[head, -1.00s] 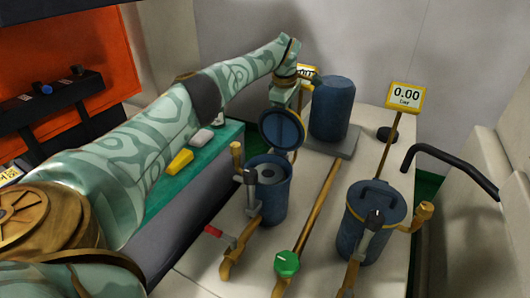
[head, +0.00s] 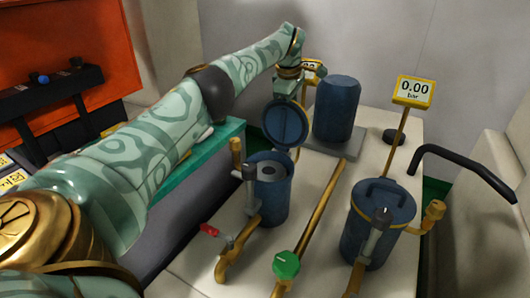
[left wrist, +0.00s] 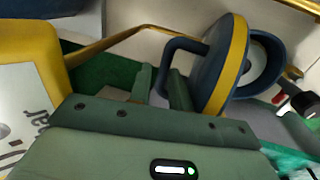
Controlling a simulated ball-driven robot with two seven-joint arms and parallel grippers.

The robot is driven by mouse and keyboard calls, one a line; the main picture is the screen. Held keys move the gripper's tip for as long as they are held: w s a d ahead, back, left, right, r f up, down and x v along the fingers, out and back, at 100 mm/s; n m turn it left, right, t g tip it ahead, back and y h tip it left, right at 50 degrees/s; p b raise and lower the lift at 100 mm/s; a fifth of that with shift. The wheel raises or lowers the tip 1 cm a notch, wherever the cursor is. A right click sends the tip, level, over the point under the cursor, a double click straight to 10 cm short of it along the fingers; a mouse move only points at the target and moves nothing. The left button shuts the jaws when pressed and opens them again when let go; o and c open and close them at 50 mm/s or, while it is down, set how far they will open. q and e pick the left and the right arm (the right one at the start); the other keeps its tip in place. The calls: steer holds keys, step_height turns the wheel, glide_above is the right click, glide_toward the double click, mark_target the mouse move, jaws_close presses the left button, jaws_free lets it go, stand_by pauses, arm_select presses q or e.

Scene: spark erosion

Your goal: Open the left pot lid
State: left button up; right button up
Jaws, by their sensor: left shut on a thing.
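The left pot (head: 271,201) is a dark blue cylinder standing on the pale bench, and its mouth is uncovered. Its round blue lid (head: 285,122) stands tipped up, near upright, behind the mouth. In the left wrist view the lid (left wrist: 213,72) shows its yellow rim and dark loop handle (left wrist: 168,62). My left gripper (left wrist: 160,85) is shut on that handle; in the head view its jaws are largely hidden behind the lid. The right pot (head: 369,238) has its lid (head: 382,198) lying flat on top. My right gripper is not in view.
A tall blue cylinder (head: 334,108) stands on a grey plate behind the left pot. Brass pipes with a green knob (head: 286,264) and a red-handled valve (head: 209,230) lie in front. A gauge reading 0.00 (head: 413,91) and a black bent bar (head: 465,168) are at the right.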

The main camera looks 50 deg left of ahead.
arm_select(q)
steer(key=shift+w, duration=0.15)
steer(key=o, duration=0.6)
steer(key=shift+f, duration=0.15)
steer(key=w+b+v, duration=0.1)
steer(key=b+v, duration=0.1)
steer(key=v, duration=0.4)
steer(key=shift+w+a+r, duration=0.3)
steer(key=shift+w+r, duration=0.05)
